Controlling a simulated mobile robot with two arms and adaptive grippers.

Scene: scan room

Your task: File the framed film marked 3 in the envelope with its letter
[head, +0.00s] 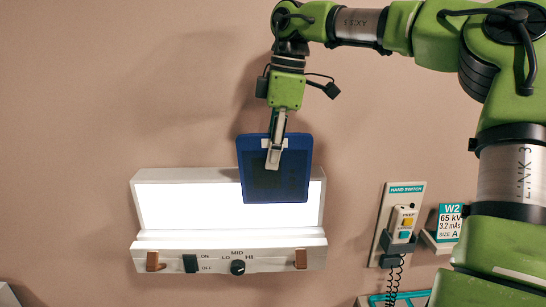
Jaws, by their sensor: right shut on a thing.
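A dark framed film (255,183) with a blue frame hangs from my right gripper (274,158) in the head view. The gripper is shut on the film's top edge, where a small white label shows partly behind the fingers. I cannot read any mark on the label. The film is in front of the right part of a lit light box (185,207) on the wall and covers some of its bright panel. No envelope is recognisable in this view. My left gripper is not in view.
The light box has a ledge with a switch (190,264), a knob (238,267) and two brown clips. A hand switch (403,225) hangs in a wall holder at right, with a coiled cord below. Beside it is a W2 card (449,221). A teal-edged item (400,299) shows at the bottom.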

